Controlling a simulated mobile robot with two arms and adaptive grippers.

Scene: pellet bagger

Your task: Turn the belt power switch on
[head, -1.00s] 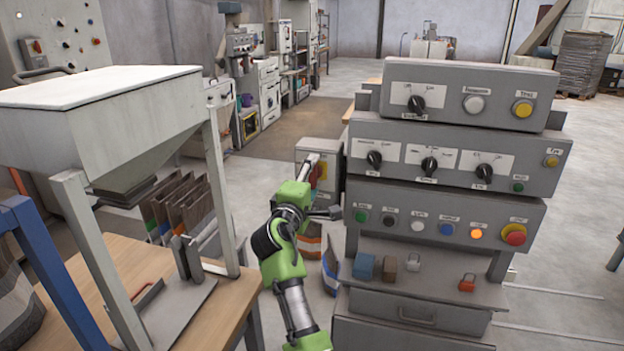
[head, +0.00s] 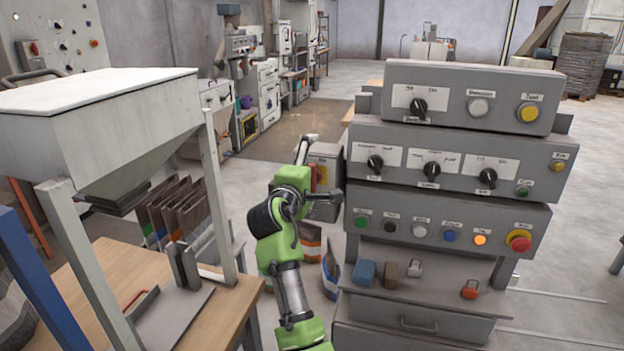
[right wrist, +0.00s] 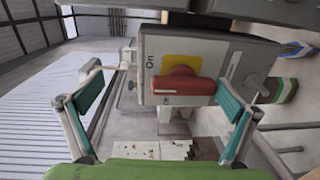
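The belt power switch appears to be the grey box with a red handle on a yellow plate (right wrist: 181,84) in the right wrist view. The word "On" is printed beside the plate, and the red handle lies crosswise in that view. In the head view the switch box (head: 327,166) is left of the control panel, partly hidden by my right gripper (head: 318,171). My right gripper (right wrist: 160,112) is open, its green-padded fingers apart on either side of the handle in the picture. I see no contact with the handle. My left gripper is not in view.
A grey control panel (head: 445,180) with knobs and buttons stands right of my arm. A hopper (head: 95,120) stands over a wooden table (head: 240,292) at left.

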